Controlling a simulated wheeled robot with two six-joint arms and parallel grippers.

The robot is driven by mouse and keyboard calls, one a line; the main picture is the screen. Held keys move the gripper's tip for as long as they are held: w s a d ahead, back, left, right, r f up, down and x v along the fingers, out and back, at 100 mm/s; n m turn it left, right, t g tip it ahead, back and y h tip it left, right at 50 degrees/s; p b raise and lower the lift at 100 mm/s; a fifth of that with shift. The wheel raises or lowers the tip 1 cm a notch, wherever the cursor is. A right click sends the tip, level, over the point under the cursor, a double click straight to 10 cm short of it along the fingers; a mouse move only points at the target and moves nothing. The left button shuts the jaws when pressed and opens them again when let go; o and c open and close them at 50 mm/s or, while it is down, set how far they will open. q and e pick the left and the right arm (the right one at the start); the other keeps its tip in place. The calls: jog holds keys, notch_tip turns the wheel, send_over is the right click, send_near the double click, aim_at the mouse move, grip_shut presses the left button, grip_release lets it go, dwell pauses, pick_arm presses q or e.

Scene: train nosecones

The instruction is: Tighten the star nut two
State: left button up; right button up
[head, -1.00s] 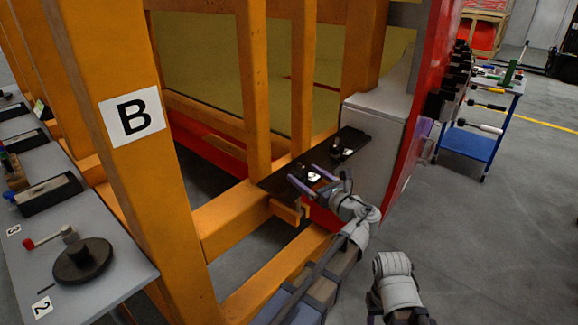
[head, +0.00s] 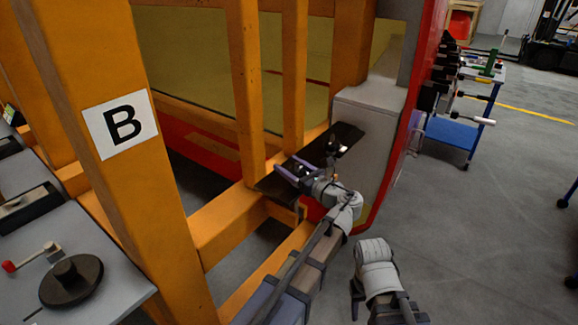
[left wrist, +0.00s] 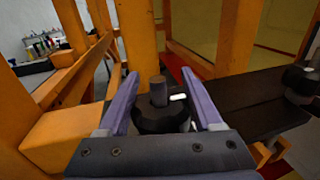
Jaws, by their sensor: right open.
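A black plate (head: 346,137) rests on the orange frame beside the grey block. One dark star nut (head: 333,146) stands on its far part, in clear view beyond my left gripper. It also shows at the right of the left wrist view (left wrist: 302,82). My left gripper (head: 284,168) is low over the plate's near end. In the left wrist view another dark star nut (left wrist: 161,112) with an upright stud is between its open purple fingers (left wrist: 160,88), with narrow gaps on both sides. That nut is mostly hidden in the head view. My right gripper (head: 355,299) is open and empty, over the floor.
Orange posts and a beam marked B (head: 122,124) stand close to the left of my left arm. The grey block (head: 362,165) and red panel stand right of the plate. A grey table (head: 110,295) with a black disc is at lower left.

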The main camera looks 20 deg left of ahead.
pick_arm(q)
jog(key=c, duration=0.9)
